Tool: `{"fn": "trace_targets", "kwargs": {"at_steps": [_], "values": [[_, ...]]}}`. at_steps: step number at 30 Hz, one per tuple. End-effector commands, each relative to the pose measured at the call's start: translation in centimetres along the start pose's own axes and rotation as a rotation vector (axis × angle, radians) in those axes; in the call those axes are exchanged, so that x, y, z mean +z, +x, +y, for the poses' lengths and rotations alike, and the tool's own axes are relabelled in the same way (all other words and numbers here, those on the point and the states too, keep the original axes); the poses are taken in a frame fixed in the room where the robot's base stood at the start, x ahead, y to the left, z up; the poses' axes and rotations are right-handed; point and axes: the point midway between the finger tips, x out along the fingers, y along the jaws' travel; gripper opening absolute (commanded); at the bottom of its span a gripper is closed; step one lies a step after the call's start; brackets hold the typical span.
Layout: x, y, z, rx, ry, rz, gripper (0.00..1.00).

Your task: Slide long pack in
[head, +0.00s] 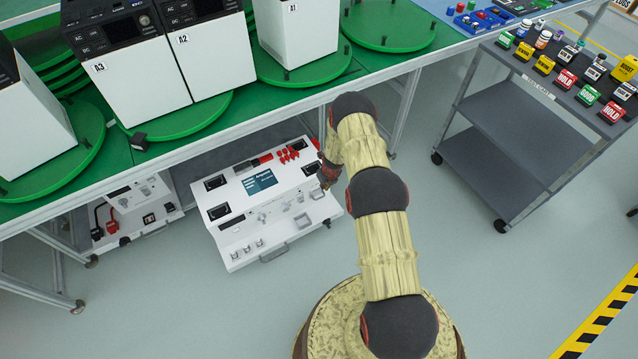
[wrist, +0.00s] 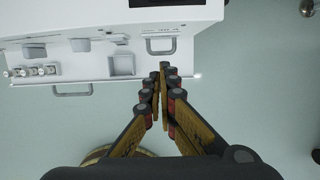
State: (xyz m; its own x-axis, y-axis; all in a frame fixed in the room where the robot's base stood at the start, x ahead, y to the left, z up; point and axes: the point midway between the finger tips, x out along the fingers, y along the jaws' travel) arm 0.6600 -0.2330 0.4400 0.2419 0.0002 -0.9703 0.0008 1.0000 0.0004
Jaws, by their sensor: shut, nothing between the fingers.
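A long white unit (head: 265,200) with a dark screen, red plugs, sockets and front handles stands low, partly under the green table. I cannot tell whether it is the long pack, and nothing else in view is clearly that pack. My gripper (head: 328,176) is beside the unit's right end, partly hidden by my arm in the head view. In the wrist view my gripper (wrist: 164,70) is shut and empty, its fingertips just below the right front handle (wrist: 160,46) of the white unit (wrist: 118,68). Contact cannot be told.
The green table (head: 245,113) above carries white cabinets (head: 210,60) on green turntables (head: 185,122). A second white unit (head: 140,208) stands low at the left. A grey cart (head: 510,125) with coloured tags is at the right. The floor in front is clear.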

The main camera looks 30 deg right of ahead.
Motion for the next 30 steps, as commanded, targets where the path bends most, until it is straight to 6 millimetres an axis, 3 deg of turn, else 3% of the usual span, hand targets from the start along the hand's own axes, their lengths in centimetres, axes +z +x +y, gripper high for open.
{"fn": "trace_targets", "kwargs": {"at_steps": [3,15,30], "values": [[-0.2,2.8,0.0,0.001,-0.001,0.001,0.0],[3.5,3.0,0.0,0.001,-0.002,-0.003,0.0],[3.9,3.0,0.0,0.0,-0.001,-0.001,0.0]]}}
